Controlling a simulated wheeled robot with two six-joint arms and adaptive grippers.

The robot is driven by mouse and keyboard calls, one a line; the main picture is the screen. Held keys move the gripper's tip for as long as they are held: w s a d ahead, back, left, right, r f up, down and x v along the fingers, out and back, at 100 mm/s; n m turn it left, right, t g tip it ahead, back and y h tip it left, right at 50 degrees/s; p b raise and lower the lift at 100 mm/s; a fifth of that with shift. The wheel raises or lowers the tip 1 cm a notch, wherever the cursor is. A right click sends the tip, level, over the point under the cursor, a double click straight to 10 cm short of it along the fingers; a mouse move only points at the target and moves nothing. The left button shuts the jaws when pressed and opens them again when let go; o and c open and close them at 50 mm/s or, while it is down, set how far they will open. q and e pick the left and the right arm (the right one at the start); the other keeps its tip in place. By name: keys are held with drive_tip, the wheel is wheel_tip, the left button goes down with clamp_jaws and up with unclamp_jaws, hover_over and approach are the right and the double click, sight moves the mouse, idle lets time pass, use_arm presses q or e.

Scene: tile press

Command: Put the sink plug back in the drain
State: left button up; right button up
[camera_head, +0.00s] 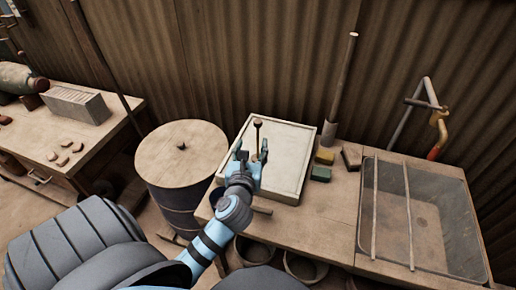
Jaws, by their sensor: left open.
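My left gripper (252,151) is open, its fingers pointing up the picture over the near left part of a pale framed board (290,150). A thin upright stick with a dark knob on top (257,124) shows between or just behind the fingers. I cannot tell if they touch it, or whether it is the sink plug; its lower end is hidden by the gripper. The sink (475,262) is at the right, a grey basin with two thin bars across it. Its floor is dim and the drain is not clear. My right gripper is out of view.
A bent tap (429,92) with an orange-yellow part stands behind the sink. Small yellow (324,156) and green (320,173) blocks lie right of the board. A lidded drum (182,152) stands left of the bench. A tall pole (341,85) leans at the wall.

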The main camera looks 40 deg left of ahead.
sight(257, 125)
use_arm(q)
drive_tip(key=x, duration=0.4)
drive_tip(key=b+x, duration=0.1)
drive_tip(key=x, duration=0.3)
drive_tip(key=b+x, duration=0.1)
drive_tip(key=x, duration=0.3)
drive_tip(key=shift+f, duration=0.25)
drive_tip(key=shift+w+a, duration=0.25)
drive_tip(key=shift+w, duration=0.05)
drive_tip(key=shift+s, duration=0.1)
clamp_jaws()
